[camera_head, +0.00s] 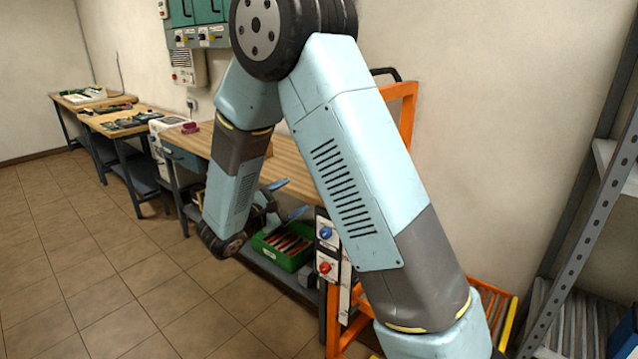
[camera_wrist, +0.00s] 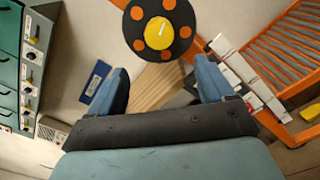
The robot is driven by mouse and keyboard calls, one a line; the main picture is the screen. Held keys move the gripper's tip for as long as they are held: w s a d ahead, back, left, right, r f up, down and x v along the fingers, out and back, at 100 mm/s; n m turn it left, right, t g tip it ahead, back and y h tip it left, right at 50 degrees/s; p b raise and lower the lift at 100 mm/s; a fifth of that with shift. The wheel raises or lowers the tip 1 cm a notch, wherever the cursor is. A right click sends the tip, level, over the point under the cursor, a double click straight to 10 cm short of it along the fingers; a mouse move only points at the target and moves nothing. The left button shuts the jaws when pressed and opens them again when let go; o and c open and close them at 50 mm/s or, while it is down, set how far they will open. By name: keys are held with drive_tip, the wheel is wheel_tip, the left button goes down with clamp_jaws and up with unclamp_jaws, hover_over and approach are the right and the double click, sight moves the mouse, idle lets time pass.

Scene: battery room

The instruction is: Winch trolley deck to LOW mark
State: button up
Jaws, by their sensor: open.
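The orange trolley frame (camera_head: 408,110) stands beside the workbench, with a black handle at its top. Its orange slatted deck (camera_head: 490,298) shows low at the right, and slats (camera_wrist: 285,50) also show in the wrist view. A round black disc with orange spots and a yellow hub (camera_wrist: 158,32), perhaps the winch wheel, is ahead of my gripper in the wrist view. White strips (camera_wrist: 235,65) with small dark and red marks run along the orange post; I cannot read them. My gripper (camera_wrist: 160,68) is open and empty, its fingers apart from the disc. In the head view my arm hides the disc.
A wooden workbench (camera_head: 288,160) stands behind my arm, with a green crate (camera_head: 283,254) on its lower shelf. White panels with a blue knob (camera_head: 326,233) and a red knob (camera_head: 326,267) are near the post. A grey metal rack (camera_head: 580,215) stands right. Tiled floor at left is clear.

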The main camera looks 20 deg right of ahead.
drive_tip(key=w+d+m, duration=0.1)
drive_tip(key=w+d, duration=0.1)
drive_tip(key=d, duration=0.1)
drive_tip(key=w+d+m, duration=0.1)
drive_tip(key=w+d, duration=0.2)
drive_tip(key=d, duration=0.1)
drive_tip(key=w+d+m, duration=0.1)
drive_tip(key=w+d, duration=0.2)
drive_tip(key=d, duration=0.1)
drive_tip(key=shift+w+m, duration=0.1)
drive_tip(key=shift+m, duration=0.2)
drive_tip(key=shift+c, duration=0.4)
drive_tip(key=c, duration=0.9)
drive_tip(key=n, duration=0.5)
drive_tip(key=shift+f, duration=0.15)
drive_tip(key=n, duration=0.5)
drive_tip(key=shift+s+d+n, duration=0.1)
drive_tip(key=shift+s+n, duration=0.1)
drive_tip(key=shift+n, duration=0.1)
